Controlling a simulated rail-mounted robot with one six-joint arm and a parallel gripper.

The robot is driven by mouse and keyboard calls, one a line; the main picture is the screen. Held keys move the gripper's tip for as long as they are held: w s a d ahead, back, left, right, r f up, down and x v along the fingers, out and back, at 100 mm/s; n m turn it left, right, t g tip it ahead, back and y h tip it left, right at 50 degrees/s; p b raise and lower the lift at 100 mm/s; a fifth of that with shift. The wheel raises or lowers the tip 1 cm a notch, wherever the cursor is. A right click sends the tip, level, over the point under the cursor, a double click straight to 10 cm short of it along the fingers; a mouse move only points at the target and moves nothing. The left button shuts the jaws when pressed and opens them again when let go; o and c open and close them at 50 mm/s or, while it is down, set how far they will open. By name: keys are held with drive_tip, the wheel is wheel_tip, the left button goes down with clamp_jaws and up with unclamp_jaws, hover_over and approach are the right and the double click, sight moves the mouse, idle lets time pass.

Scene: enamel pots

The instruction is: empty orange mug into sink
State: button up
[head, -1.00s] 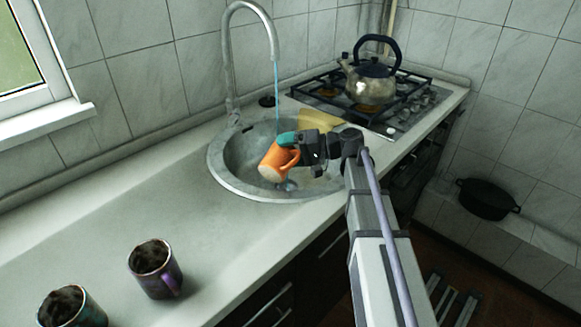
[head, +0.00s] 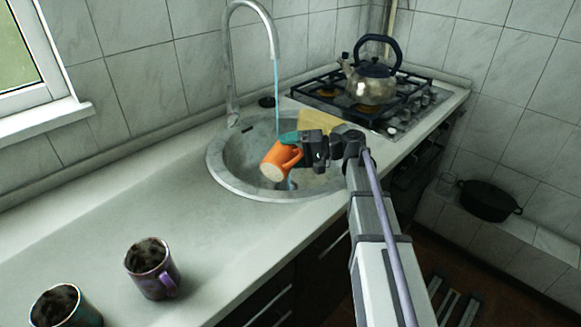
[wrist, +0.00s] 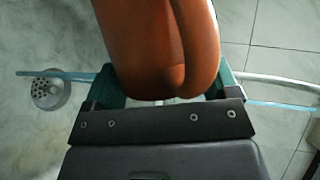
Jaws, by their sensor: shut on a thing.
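The orange mug (head: 280,163) is held over the sink basin (head: 226,176), tilted with its pale base toward the head camera and its mouth turned away; whether anything is inside is hidden. My gripper (head: 293,142) is shut on the mug at its handle side. In the wrist view the mug (wrist: 158,40) fills the top middle, between the green fingertips. A thin blue stream of water (head: 277,95) falls from the curved tap (head: 229,60) beside the mug. The drain (wrist: 50,92) shows at the left in the wrist view.
A purple mug (head: 148,275) and a teal mug (head: 67,310), both with dark contents, stand on the counter (head: 90,215) at lower left. A kettle (head: 371,85) sits on the stove (head: 415,103). A black pot (head: 487,201) stands on a ledge at right.

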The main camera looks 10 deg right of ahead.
drive_tip(key=shift+w+f, duration=0.1)
drive_tip(key=shift+w, duration=0.05)
drive_tip(key=shift+w+d+m+y+b, duration=0.15)
drive_tip(key=shift+m+y+b, duration=0.1)
drive_tip(key=shift+m+b, duration=0.25)
drive_tip(key=shift+w+d+m+y+b, duration=0.15)
drive_tip(key=shift+m+y+b, duration=0.1)
drive_tip(key=shift+m, duration=0.35)
idle(0.9)
